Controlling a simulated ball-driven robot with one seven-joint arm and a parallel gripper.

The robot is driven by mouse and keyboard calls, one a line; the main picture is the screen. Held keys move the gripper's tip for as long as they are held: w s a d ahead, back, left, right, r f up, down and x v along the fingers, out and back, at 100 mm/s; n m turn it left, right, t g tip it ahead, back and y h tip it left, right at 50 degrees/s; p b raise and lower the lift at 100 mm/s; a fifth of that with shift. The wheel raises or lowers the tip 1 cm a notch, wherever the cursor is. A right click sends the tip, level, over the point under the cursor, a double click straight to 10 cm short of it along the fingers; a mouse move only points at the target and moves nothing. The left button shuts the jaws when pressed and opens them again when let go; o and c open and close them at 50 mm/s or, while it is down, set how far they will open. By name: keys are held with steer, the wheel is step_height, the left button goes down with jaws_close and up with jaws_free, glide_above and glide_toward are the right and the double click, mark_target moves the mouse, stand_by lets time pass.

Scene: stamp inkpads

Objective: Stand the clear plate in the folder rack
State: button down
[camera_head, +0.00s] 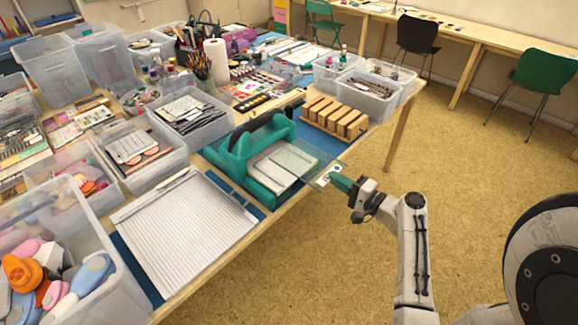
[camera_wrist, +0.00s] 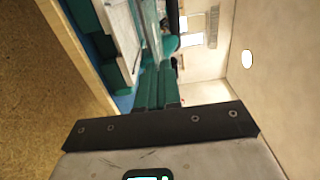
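The clear plate (camera_head: 294,158) is a thin, see-through, greenish sheet in the head view, over the front of the teal die-cutting machine and reaching past the table's front edge. My gripper (camera_head: 334,180), with teal fingers, is at its near right end. In the wrist view the fingers (camera_wrist: 158,68) are nearly together, with the plate's thin edge (camera_wrist: 152,28) at their tips; they look shut on it. The exact contact is small and hard to see. A wooden rack (camera_head: 317,124) with several upright tan slabs stands behind the plate; it looks like the folder rack.
The teal machine (camera_head: 238,150) stands left of the plate, with white sheets at its front. A lined white board (camera_head: 180,232) lies at the front left. Clear bins (camera_head: 368,98) stand behind the rack, and more crowd the left. Floor is free in front of the table.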

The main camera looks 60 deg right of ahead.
steer(key=r+p+v, duration=0.1)
steer(key=r+v, duration=0.1)
steer(key=v, duration=1.1)
steer(key=shift+s, duration=0.3)
